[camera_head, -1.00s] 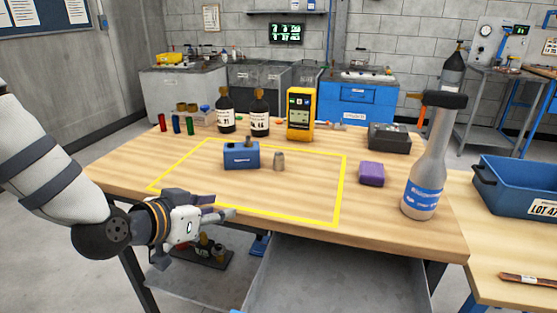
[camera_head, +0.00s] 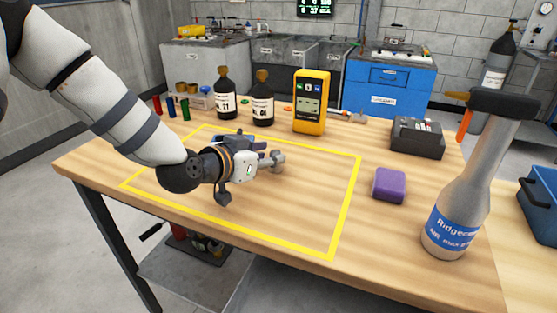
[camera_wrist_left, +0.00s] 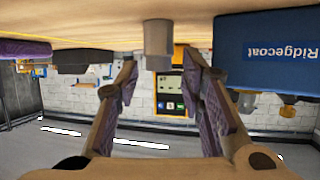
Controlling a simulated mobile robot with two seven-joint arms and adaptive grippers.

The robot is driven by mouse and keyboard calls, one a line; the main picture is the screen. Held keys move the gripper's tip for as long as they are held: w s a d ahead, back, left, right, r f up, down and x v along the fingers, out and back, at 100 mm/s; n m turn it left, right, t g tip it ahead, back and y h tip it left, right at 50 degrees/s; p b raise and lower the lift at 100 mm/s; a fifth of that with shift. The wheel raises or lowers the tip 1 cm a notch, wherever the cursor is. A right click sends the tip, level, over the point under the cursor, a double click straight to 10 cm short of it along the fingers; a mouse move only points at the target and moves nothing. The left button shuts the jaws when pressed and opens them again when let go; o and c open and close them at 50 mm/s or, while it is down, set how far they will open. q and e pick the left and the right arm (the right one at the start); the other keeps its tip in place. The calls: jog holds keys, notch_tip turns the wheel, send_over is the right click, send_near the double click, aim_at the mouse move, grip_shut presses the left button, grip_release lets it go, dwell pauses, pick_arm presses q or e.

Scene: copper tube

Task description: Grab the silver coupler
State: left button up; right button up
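The silver coupler (camera_wrist_left: 158,40) stands on the table. In the left wrist view, which looks upside down, it is at the top middle, in line with the gap between the fingers. My left gripper (camera_wrist_left: 160,70) is open, with one finger on each side of that gap and nothing held. In the head view my left gripper (camera_head: 266,161) is low over the yellow-outlined area, beside the blue block (camera_head: 228,141), and partly covers the block. The coupler is hard to separate from the fingertips there. My right gripper is out of view.
The blue Ridgecoat block (camera_wrist_left: 268,50) stands close beside the coupler. A yellow meter (camera_head: 311,102) and two dark bottles (camera_head: 262,101) stand behind. The front of the outlined area is clear.

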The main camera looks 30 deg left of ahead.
aim_at(275, 153)
pick_arm(q)
jog(key=x, duration=0.3)
jog(key=shift+f+b, duration=0.3)
jog(key=shift+w+d, duration=0.1)
jog(key=shift+w, duration=0.15)
jog(key=shift+r, duration=0.25)
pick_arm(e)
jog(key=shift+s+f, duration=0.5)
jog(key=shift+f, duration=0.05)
pick_arm(q)
grip_shut()
jog(key=shift+r, duration=0.1)
